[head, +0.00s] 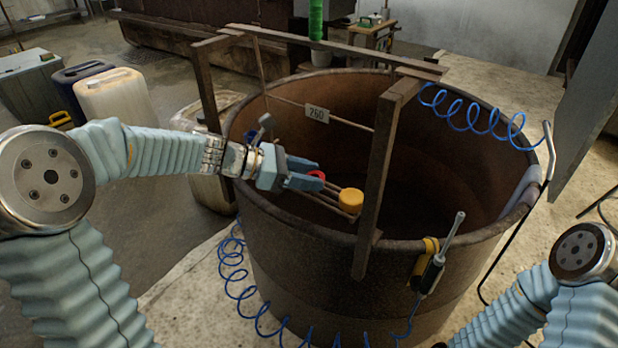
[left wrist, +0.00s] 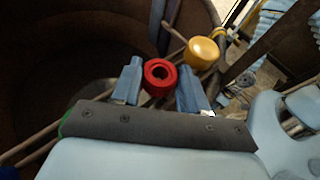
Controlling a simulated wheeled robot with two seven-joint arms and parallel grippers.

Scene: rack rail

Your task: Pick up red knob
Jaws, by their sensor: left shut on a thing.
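The red knob (left wrist: 160,76) sits between the two fingers of my left gripper (left wrist: 158,88) in the left wrist view. In the head view only a bit of the red knob (head: 317,175) shows behind the blue fingers of my left gripper (head: 308,177). The gripper is shut on it, at the rack rails (head: 322,192) over the big rusty tub. A yellow knob (head: 351,200) is close by on the rails, apart from the fingers; it also shows in the left wrist view (left wrist: 202,53). My right gripper is not in view.
The tub (head: 290,245) stands in front of me. A wooden post (head: 380,160) rises just right of the yellow knob. A tag marked 760 (head: 317,113) hangs on a bar behind. Blue coiled hoses (head: 470,112) and a tool (head: 436,262) are on the rim.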

